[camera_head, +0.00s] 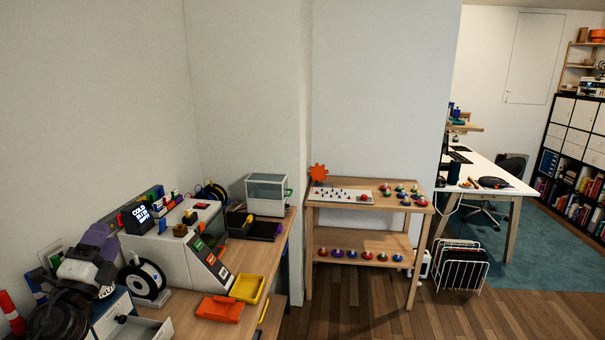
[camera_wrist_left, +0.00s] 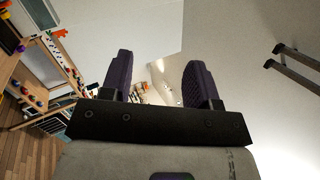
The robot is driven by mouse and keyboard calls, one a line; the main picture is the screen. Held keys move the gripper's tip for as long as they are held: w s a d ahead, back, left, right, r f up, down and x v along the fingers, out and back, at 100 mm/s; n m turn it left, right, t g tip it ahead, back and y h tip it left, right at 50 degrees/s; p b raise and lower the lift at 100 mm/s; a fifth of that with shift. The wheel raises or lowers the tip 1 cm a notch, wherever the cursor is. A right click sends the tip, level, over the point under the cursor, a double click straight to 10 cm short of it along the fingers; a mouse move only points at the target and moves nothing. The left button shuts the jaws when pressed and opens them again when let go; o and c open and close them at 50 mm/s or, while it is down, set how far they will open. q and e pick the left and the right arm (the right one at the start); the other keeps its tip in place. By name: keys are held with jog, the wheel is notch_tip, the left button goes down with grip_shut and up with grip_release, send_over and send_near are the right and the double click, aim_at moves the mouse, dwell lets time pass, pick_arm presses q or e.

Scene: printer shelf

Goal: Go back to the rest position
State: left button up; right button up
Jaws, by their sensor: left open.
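My left gripper (camera_head: 100,236) is at the lower left in the head view, with purple fingers, above the cluttered left end of the wooden bench (camera_head: 262,258). In the left wrist view my left gripper (camera_wrist_left: 159,72) has its two dark purple fingers wide apart with nothing between them. Behind the fingers are pale wall and blurred, tilted parts of the room. My right gripper shows in neither view.
Close to my left arm are a white spool (camera_head: 143,281), a grey printer-like box (camera_head: 170,250) and an open drawer (camera_head: 150,328). Orange (camera_head: 220,309) and yellow (camera_head: 247,288) trays lie on the bench. A wooden shelf (camera_head: 363,241) stands beyond; the floor (camera_head: 360,318) before it is clear.

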pick_arm(q)
jog(key=s+d+f+n+g+y+p, duration=0.2)
jog(key=s+d+f+n+g+p, duration=0.2)
jog(key=s+d+n+g+p, duration=0.45)
jog(key=s+d+f+n+g+y+p, duration=0.2)
jog(key=s+d+f+n+g+p, duration=0.3)
jog(key=s+n, duration=0.45)
jog(key=s+d+f+g+h+p, duration=0.1)
jog(key=s+d+g+p, duration=0.1)
jog(key=s+p, duration=0.7)
jog(key=s+d+f+g+h+p, duration=0.1)
jog(key=s+p, duration=0.8)
jog(key=s, duration=0.9)
jog(key=d+g+h, duration=0.1)
jog(key=d+g, duration=0.1)
jog(key=g, duration=0.1)
jog(key=shift+s+d+f+n, duration=0.3)
jog(key=shift+s+f, duration=0.05)
jog(key=shift+s, duration=0.05)
jog(key=shift+g, duration=0.25)
